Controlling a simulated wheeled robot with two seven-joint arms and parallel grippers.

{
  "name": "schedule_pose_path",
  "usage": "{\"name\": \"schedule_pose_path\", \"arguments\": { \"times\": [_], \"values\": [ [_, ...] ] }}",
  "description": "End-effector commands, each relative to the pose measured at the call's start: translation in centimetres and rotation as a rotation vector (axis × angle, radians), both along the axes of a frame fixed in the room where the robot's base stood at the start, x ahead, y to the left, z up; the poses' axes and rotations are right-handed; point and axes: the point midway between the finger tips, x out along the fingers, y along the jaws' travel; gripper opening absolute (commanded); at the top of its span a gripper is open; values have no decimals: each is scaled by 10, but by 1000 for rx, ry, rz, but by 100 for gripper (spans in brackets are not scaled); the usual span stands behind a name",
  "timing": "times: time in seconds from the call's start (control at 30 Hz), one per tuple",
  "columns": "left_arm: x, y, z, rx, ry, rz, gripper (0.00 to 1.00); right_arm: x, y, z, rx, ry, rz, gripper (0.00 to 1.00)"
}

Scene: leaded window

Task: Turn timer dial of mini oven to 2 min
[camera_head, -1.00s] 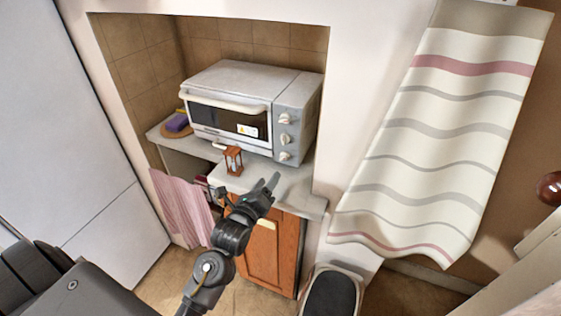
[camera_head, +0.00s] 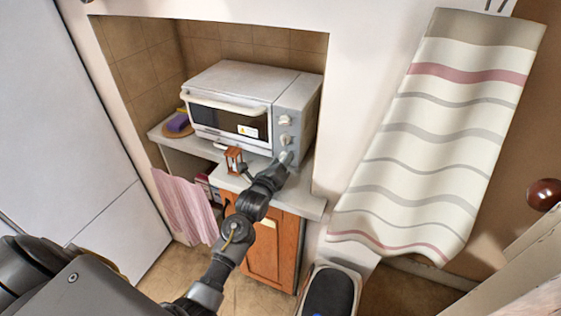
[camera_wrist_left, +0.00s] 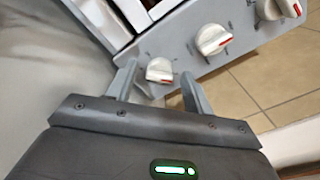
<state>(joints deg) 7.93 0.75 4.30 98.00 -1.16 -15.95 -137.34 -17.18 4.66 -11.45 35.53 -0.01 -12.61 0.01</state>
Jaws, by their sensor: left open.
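The grey mini oven (camera_head: 235,78) stands on a shelf in the niche, with a column of white dials down its right front. In the head view the upper dial (camera_head: 285,120) and middle dial (camera_head: 285,139) show clear; the lowest is partly hidden by my left gripper (camera_head: 285,164). In the left wrist view my open left gripper (camera_wrist_left: 159,72) has its fingers on either side of the lowest dial (camera_wrist_left: 159,70), with visible gaps. This dial's red mark points to the right and slightly down in that view. Its scale is too small to read. My right gripper is out of view.
A small wooden hourglass (camera_head: 233,160) stands on the shelf (camera_head: 305,203) close left of my left arm. A purple sponge (camera_head: 178,122) lies further left. A wooden cabinet door (camera_head: 270,250) is below, and a striped towel (camera_head: 440,130) hangs at right.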

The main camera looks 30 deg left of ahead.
Motion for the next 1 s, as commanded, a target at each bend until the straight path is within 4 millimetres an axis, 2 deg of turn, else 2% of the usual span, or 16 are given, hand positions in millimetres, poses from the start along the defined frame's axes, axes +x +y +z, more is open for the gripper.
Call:
{"name": "schedule_pose_path", "arguments": {
  "times": [0.03,0.37,0.67,0.9,0.93,1.0],
  "values": [
    [0,0,0,0,0,0,49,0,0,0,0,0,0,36],
    [0,0,0,0,0,0,7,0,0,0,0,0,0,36],
    [0,0,1,108,6,0,7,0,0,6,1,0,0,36],
    [0,0,0,109,5,1,7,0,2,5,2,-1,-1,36],
    [0,0,0,109,5,1,33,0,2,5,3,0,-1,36],
    [0,0,0,109,5,1,42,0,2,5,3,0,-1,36]
  ]
}}
